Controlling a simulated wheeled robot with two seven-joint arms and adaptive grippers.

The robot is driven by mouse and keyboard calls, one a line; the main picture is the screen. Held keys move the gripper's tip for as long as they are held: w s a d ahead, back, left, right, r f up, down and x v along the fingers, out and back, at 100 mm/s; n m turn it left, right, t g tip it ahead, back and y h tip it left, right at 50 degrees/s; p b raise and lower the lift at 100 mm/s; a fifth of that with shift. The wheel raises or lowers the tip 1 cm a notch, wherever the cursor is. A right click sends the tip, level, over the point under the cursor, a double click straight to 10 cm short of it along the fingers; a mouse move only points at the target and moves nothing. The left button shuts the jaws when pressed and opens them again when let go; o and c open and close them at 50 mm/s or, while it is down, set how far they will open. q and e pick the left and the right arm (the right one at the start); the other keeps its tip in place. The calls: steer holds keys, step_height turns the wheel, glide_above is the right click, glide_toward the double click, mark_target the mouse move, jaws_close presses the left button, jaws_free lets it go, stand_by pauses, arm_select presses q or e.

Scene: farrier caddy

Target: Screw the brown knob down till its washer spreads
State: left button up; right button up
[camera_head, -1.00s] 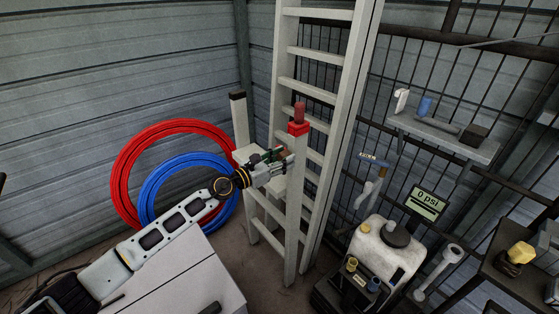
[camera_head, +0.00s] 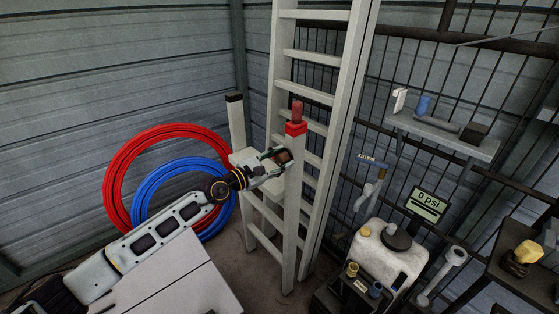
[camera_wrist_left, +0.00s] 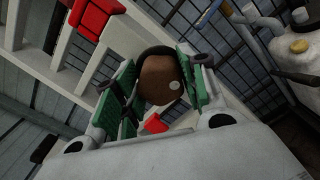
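The brown knob (camera_wrist_left: 158,82) is round with a small pale spot, and a dark rim shows behind it in the left wrist view. In the head view, part of the knob (camera_head: 284,155) shows at the side of the pale post (camera_head: 292,215), below its red cap. My left gripper (camera_head: 275,156) reaches it from the left. In the left wrist view, the green pads of my left gripper (camera_wrist_left: 158,85) lie close along both sides of the knob, with no clear gap. The washer cannot be told apart from the dark rim. My right gripper is not in view.
A red cap with a red peg (camera_head: 296,115) tops the post. A pale ladder (camera_head: 342,130) stands behind it. Red and blue hoses (camera_head: 125,160) hang at the left. A white tank (camera_head: 375,252) and a gauge reading 0 psi (camera_head: 426,203) are at the right.

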mark_target(277, 161)
arm_select(q)
steer(key=shift+o, duration=1.2)
steer(key=shift+w+a, duration=0.1)
steer(key=shift+a, duration=0.15)
steer(key=shift+f, duration=0.15)
steer(key=shift+b+v, duration=0.35)
steer(key=shift+v, duration=2.3)
steer(key=shift+x, duration=2.4)
steer(key=shift+v, duration=2)
steer(key=shift+f, duration=0.1)
